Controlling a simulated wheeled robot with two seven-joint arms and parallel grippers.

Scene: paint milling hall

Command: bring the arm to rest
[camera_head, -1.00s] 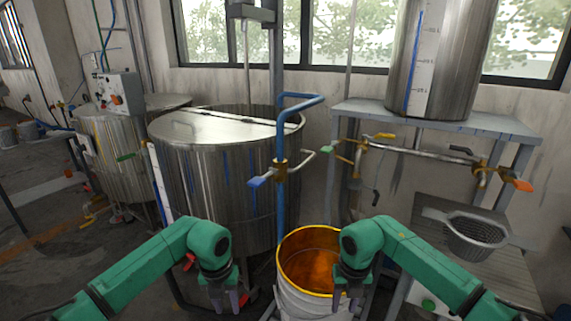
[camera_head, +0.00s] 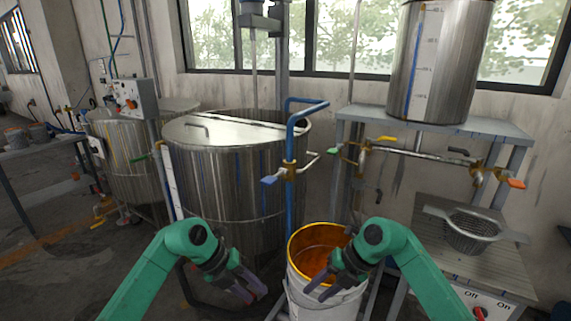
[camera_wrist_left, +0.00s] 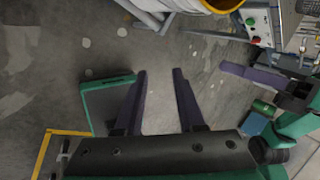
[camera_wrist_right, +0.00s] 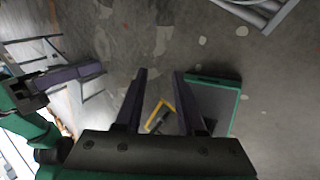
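My left gripper (camera_head: 247,287) hangs left of the bucket in the head view, fingers pointing down and to the right. In the left wrist view its two dark fingers (camera_wrist_left: 159,100) are apart with only floor between them. My right gripper (camera_head: 316,288) is in front of the bucket, fingers pointing down and to the left. In the right wrist view its fingers (camera_wrist_right: 157,100) are also apart and empty. Both arms are green and bent inward. The white bucket (camera_head: 318,304) with a yellow rim and orange inside stands between and behind the grippers.
A large steel vat (camera_head: 232,182) stands behind, with a blue pipe (camera_head: 289,203) beside it. A shelf (camera_head: 500,128) carries a steel tank (camera_head: 440,65). A strainer (camera_head: 472,234) rests on a bench (camera_head: 507,270) at the right. Floor at the left is open.

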